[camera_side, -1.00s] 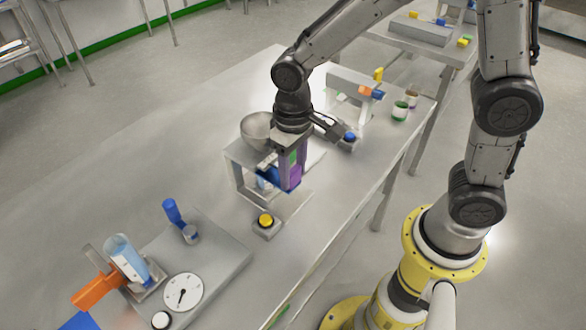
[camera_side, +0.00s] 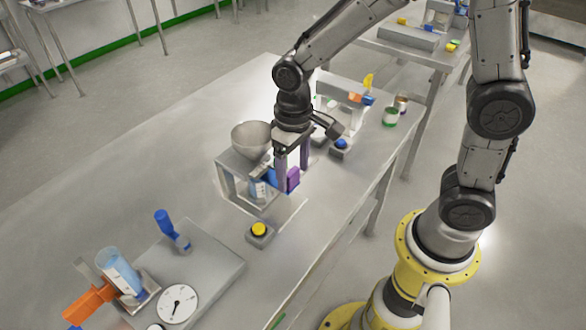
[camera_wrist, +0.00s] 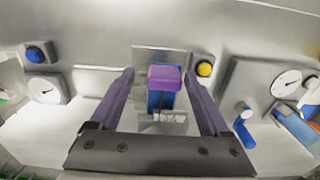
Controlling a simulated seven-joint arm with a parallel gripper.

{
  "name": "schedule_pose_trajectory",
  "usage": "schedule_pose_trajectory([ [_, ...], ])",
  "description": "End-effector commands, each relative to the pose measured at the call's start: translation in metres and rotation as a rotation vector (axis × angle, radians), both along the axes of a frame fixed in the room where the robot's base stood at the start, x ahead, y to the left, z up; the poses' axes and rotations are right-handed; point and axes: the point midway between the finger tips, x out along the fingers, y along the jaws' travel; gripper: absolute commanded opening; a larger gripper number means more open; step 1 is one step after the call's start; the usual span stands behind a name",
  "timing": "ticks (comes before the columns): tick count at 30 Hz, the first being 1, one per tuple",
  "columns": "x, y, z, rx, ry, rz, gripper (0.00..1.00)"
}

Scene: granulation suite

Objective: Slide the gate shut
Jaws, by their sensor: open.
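A grey bowl-shaped hopper (camera_side: 250,139) sits on a metal stand (camera_side: 226,181) in the side view. A purple block (camera_side: 293,180), which looks like the gate's handle, shows at the stand's right side, with a blue part beside it. In the wrist view the purple block (camera_wrist: 165,77) is in the middle, with a blue part (camera_wrist: 158,101) below it. My gripper (camera_wrist: 161,80) is open, with one finger on each side of the purple block and visible gaps between. In the side view my gripper (camera_side: 293,172) is at the stand. How far the gate is slid is hidden.
A yellow button box (camera_side: 259,232) stands in front of the stand, and a blue button box (camera_side: 341,146) behind it. The table's left part is bare.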

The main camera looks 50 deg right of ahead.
Motion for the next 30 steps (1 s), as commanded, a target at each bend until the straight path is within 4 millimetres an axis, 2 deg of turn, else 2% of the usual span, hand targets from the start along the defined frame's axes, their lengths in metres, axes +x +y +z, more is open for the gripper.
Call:
schedule_pose_trajectory([
  [4, 0.000, 0.001, 0.001, 0.001, 0.000, 0.000, 0.80],
  [8, 0.001, 0.001, 0.013, 0.002, -0.003, 0.000, 0.80],
  [21, 0.001, 0.001, 0.103, 0.001, -0.005, 0.000, 0.80],
  [27, 0.001, 0.000, 0.130, 0.001, -0.004, 0.000, 0.80],
  [30, 0.000, 0.000, 0.136, 0.000, -0.001, 0.000, 0.80],
])
